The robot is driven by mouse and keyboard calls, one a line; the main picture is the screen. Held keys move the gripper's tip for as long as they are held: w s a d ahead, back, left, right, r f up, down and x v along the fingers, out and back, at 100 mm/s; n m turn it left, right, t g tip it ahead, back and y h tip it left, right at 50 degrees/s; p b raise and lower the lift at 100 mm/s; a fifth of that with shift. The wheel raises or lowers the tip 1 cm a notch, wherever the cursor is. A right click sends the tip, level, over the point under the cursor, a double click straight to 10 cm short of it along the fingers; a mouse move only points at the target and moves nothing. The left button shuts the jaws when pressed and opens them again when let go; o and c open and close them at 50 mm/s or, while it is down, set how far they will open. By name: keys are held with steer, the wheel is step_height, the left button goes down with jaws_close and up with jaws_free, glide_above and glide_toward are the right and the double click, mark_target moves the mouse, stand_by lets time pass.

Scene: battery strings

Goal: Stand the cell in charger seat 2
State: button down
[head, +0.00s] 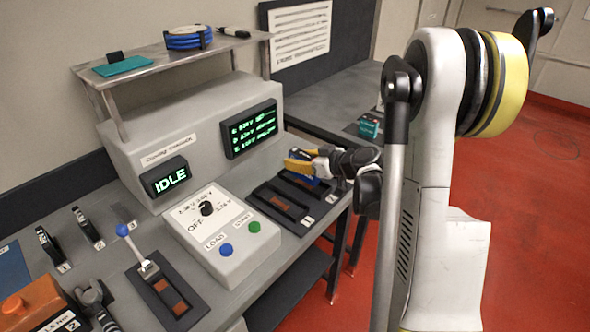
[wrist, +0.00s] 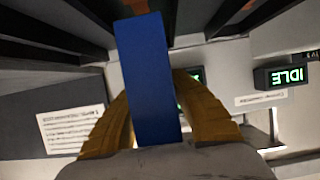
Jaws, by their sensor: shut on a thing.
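My gripper (head: 297,164), with yellow fingers, is shut on a blue cell (wrist: 148,85). In the wrist view the cell is a long blue block between the two fingers, reaching past their tips. In the head view only small blue parts of it show by the fingers. Two dark charger seats (head: 272,208) with reddish-brown inner faces lie on the bench, right of the control box. My gripper is over the farther seat (head: 296,186) and partly hides it. The gap between cell and seat cannot be told.
The grey charger (head: 190,130) with an IDLE screen (head: 170,177) stands behind, under a shelf (head: 170,58). The control box (head: 215,228) has a dial and two buttons. A lever with a blue knob (head: 122,230) stands at the left. A teal box (head: 369,126) sits behind my gripper.

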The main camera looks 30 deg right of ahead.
steer(key=shift+f+b, duration=0.35)
steer(key=shift+f, duration=0.75)
steer(key=shift+f, duration=0.25)
steer(key=c, duration=1.3)
jaws_free()
steer(key=shift+r, duration=0.1)
steer(key=shift+r, duration=0.1)
steer(key=shift+s+d+r, duration=0.15)
steer(key=shift+s+r, duration=0.05)
steer(key=shift+s, duration=0.1)
steer(key=p+v, duration=0.3)
steer(key=v, duration=0.8)
steer(key=shift+s, duration=0.15)
